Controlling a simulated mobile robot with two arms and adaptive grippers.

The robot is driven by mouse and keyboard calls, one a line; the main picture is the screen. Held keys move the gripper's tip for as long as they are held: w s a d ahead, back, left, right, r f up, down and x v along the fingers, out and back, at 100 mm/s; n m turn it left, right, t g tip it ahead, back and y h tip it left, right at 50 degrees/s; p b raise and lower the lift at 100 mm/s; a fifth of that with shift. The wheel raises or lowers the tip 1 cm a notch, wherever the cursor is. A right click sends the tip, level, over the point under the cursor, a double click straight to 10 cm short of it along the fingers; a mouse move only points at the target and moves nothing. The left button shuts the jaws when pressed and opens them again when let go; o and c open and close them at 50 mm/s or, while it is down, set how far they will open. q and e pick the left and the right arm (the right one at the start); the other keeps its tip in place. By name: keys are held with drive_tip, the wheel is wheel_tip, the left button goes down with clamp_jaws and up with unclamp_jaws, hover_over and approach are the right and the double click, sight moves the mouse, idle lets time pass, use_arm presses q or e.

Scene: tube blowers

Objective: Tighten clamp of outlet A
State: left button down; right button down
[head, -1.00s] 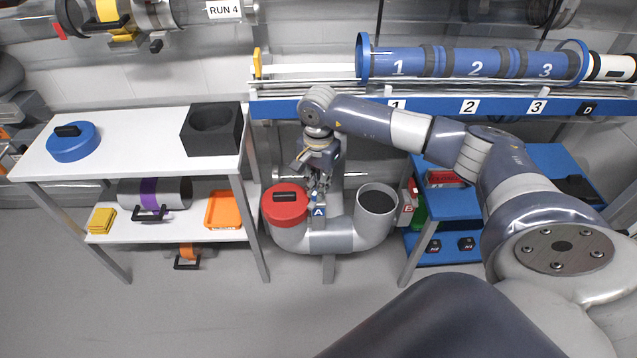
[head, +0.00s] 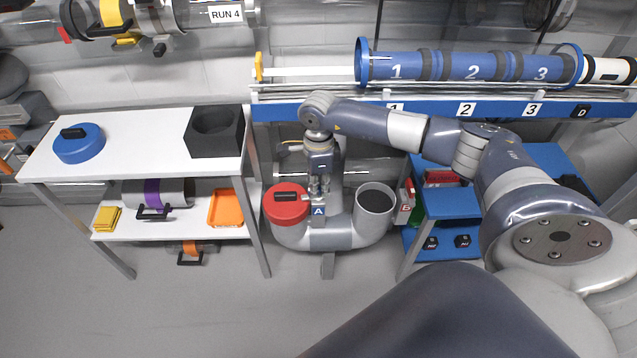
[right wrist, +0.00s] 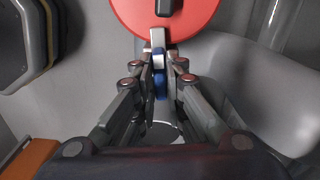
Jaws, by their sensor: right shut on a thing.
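Outlet A is the left mouth of a grey U-shaped pipe (head: 335,238), closed by a red cap (head: 287,205) with a black handle. The blue label A (head: 318,210) sits beside the cap. My right gripper (head: 319,190) points straight down just right of the cap. In the right wrist view, my right gripper (right wrist: 160,75) is shut on the clamp (right wrist: 160,84), a narrow grey and blue piece next to the red cap (right wrist: 166,18). The fingers hide part of the clamp, so its tightness cannot be told. My left gripper is out of view.
The pipe's right mouth (head: 375,199) is open. A white table (head: 130,150) stands at the left with a blue cap (head: 79,145) and a black block (head: 213,140). A blue shelf unit (head: 446,203) stands close at the right. The floor in front is clear.

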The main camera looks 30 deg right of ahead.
sight(319, 188)
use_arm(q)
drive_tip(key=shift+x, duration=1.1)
use_arm(e)
drive_tip(key=shift+m, duration=0.8)
drive_tip(key=c, duration=1.7)
unclamp_jaws()
drive_tip(key=shift+o, duration=0.2)
wheel_tip(319, 188, up, 12)
